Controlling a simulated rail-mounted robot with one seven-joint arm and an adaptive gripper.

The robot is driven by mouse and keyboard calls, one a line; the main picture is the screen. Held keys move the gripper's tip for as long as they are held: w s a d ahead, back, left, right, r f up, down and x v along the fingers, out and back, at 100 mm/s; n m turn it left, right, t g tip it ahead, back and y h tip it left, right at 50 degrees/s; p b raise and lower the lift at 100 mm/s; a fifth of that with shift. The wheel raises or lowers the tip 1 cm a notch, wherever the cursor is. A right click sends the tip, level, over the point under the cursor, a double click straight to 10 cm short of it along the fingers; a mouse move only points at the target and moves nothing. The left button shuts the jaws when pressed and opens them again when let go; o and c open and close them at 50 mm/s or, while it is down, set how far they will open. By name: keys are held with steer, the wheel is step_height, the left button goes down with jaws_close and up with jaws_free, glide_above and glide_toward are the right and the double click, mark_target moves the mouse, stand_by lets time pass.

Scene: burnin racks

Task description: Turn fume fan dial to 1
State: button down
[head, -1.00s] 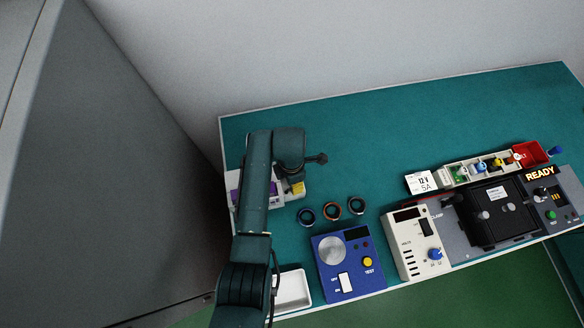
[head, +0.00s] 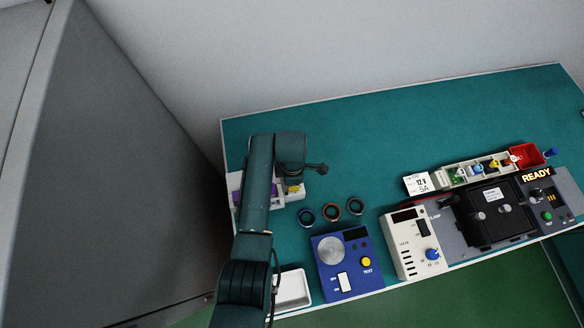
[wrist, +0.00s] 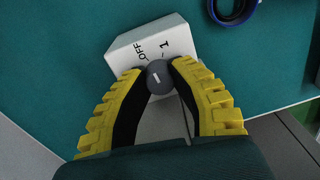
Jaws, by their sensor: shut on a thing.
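The fume fan dial (wrist: 161,78) is a small round dark grey knob with a short white pointer mark. It sits on a white box (wrist: 150,45) with the printed labels OFF and 1. The pointer faces roughly up toward the labels; which of the two it lines up with is hard to tell. My gripper (wrist: 160,71) has its yellow-backed fingers shut on the dial, one on each side. In the head view my gripper (head: 293,188) is at the left of the bench, where my arm hides the dial.
A blue ring (wrist: 232,10) lies beyond the box. In the head view, several rings (head: 331,210), a blue test unit (head: 322,272) and a white tray (head: 306,288) are nearby. A beige meter (head: 408,262) stands farther right. The back of the green bench (head: 380,130) is clear.

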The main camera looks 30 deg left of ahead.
steer(key=m+p, duration=0.1)
steer(key=m, duration=0.4)
stand_by(0.5)
steer(key=c, duration=0.8)
jaws_free()
step_height(320, 180, up, 12)
steer(key=shift+w, duration=0.25)
